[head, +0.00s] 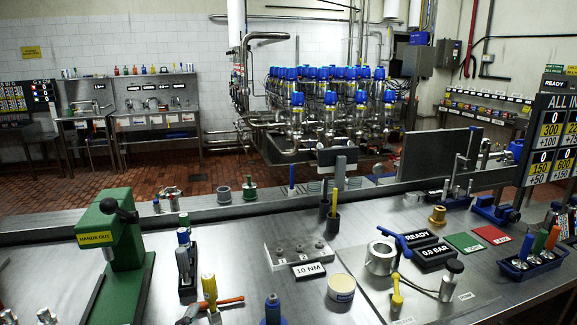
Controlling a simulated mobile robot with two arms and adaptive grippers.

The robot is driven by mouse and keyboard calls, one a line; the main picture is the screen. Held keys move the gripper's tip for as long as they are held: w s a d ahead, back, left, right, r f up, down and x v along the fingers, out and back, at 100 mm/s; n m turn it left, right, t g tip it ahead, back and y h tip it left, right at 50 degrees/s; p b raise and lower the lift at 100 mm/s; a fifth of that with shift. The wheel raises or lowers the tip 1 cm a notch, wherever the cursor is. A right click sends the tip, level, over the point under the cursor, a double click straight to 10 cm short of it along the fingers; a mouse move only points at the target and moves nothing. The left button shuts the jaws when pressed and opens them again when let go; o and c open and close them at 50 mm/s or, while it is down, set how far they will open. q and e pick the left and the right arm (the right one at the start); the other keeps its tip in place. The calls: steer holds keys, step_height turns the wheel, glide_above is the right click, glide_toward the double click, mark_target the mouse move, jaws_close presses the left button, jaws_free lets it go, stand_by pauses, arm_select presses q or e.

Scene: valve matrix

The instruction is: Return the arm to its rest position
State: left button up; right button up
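Neither of my grippers and neither of my arms shows in the head view. The steel workbench (230,260) fills the lower part of the view. A metal block with a "10 NM" label (309,270) sits near the middle. On the right, a plate carries a metal ring fitting (381,257), a blue handle (397,240) and black "READY" and "0.0 BAR" displays (433,256).
An orange-handled tool (220,303) and a yellow-handled tool (209,290) are at the front left. A round tub (341,288) stands at front centre. A blue tray (530,265) of coloured bottles is at the right. Blue-topped valves (330,100) stand behind the bench.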

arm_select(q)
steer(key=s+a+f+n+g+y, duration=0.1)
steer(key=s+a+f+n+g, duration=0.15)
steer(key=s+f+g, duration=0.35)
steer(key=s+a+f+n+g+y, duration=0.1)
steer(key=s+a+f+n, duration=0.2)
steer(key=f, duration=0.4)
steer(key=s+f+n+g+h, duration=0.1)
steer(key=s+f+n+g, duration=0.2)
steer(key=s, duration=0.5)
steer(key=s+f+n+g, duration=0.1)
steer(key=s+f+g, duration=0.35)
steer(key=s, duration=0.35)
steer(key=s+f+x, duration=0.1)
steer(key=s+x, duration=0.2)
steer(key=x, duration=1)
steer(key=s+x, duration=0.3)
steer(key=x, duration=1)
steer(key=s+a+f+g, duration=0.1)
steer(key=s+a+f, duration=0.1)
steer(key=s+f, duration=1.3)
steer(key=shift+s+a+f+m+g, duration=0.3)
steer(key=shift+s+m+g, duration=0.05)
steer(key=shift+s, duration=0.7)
